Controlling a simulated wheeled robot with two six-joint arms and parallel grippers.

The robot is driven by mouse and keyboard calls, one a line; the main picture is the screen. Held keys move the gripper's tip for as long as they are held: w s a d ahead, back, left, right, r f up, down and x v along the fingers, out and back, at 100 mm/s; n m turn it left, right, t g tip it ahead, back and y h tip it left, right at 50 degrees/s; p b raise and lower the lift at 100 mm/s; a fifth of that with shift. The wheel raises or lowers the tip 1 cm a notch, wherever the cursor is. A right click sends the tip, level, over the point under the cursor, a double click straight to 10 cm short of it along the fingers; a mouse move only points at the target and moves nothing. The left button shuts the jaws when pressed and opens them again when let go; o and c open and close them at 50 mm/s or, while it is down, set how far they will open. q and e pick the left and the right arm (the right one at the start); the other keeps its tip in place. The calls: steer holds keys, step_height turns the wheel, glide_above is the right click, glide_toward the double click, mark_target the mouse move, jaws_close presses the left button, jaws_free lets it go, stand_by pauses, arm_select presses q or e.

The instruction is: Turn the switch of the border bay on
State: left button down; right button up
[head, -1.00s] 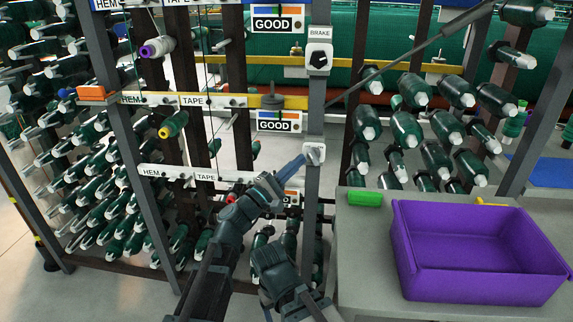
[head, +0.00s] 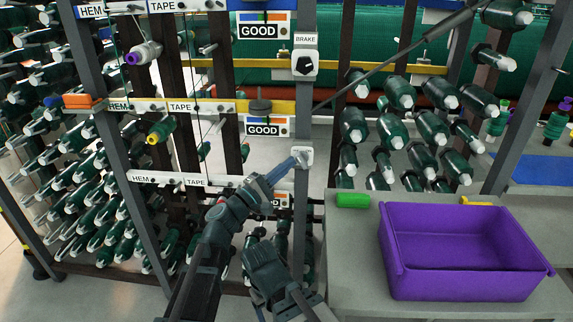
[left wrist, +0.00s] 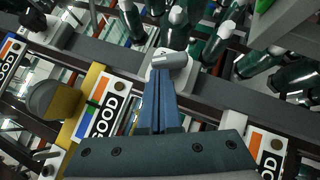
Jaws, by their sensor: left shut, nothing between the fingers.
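A small white switch box (head: 304,155) sits on the grey upright post, below the brake knob. In the left wrist view the switch (left wrist: 172,60) shows a pale rounded lever or knob; its setting cannot be read. My left gripper (head: 295,162) reaches up to it from the lower left. Its blue fingers (left wrist: 159,85) are shut and empty, with the tips at or against the lower side of the switch; exact contact cannot be told. The fingers partly cover the switch. My right gripper's fingers do not show. No label naming the border bay is readable.
A white brake knob box (head: 305,64) is higher on the post. Racks of green spools stand left and right. HEM and TAPE labels (head: 143,179) mark the left rails. A purple bin (head: 465,285) and green block (head: 352,200) are on the grey table (head: 350,270).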

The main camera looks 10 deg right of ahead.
mark_target(300, 154)
arm_select(q)
steer(key=r+m+g+y+p, duration=0.1)
steer(key=m+y+p, duration=0.1)
steer(key=p, duration=0.4)
steer(key=d+r+m+g+y+p, duration=0.1)
steer(key=m+y+p, duration=0.1)
steer(key=p, duration=0.4)
steer(key=r+m+g+y+p, duration=0.1)
steer(key=m+y+p, duration=0.2)
steer(key=p, duration=0.3)
steer(key=shift+s+d+r+m+g, duration=0.25)
steer(key=shift+d+r+m+g, duration=0.15)
steer(key=shift+m, duration=0.2)
steer(key=shift+p, duration=0.3)
steer(key=shift+r+p, duration=0.75)
steer(key=shift+r, duration=0.1)
